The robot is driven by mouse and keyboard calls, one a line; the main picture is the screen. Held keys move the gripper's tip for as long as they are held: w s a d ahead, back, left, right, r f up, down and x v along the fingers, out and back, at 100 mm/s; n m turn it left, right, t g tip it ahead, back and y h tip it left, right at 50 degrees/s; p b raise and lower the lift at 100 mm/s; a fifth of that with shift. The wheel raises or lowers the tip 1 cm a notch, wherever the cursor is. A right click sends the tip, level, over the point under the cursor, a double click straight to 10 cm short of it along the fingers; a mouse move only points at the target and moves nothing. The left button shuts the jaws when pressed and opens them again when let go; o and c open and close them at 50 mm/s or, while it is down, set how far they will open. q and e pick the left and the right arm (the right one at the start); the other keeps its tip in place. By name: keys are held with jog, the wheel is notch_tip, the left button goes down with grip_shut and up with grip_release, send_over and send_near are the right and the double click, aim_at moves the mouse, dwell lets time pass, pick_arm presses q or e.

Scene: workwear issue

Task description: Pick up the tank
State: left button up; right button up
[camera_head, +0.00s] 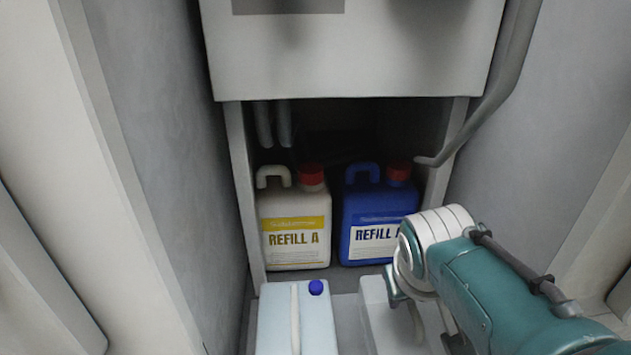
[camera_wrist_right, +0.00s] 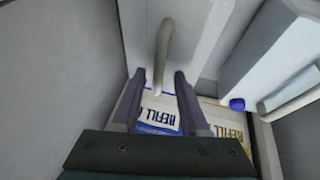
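Two pale tanks stand at the front of the bay. The left tank (camera_head: 270,322) has a blue cap and a pale handle along its top; it also shows at the right of the right wrist view (camera_wrist_right: 262,42). The right tank (camera_head: 374,308) is partly hidden by my right arm in the head view. In the right wrist view its body (camera_wrist_right: 194,38) and curved handle (camera_wrist_right: 163,48) are ahead of my right gripper (camera_wrist_right: 160,74). The fingers are open, with the handle appearing between their tips; contact cannot be told. My left gripper is not in view.
A white jug labelled Refill A (camera_head: 296,222) and a blue refill jug (camera_head: 374,218) stand in the recess behind. A grey box (camera_head: 350,55) overhangs them. Side walls close in left and right, and a bent pipe (camera_head: 490,95) runs down the right.

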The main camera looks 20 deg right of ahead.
jog(key=shift+s+a, duration=0.1)
jog(key=c, duration=0.3)
jog(key=shift+d, duration=0.25)
jog(key=c, duration=0.3)
grip_shut()
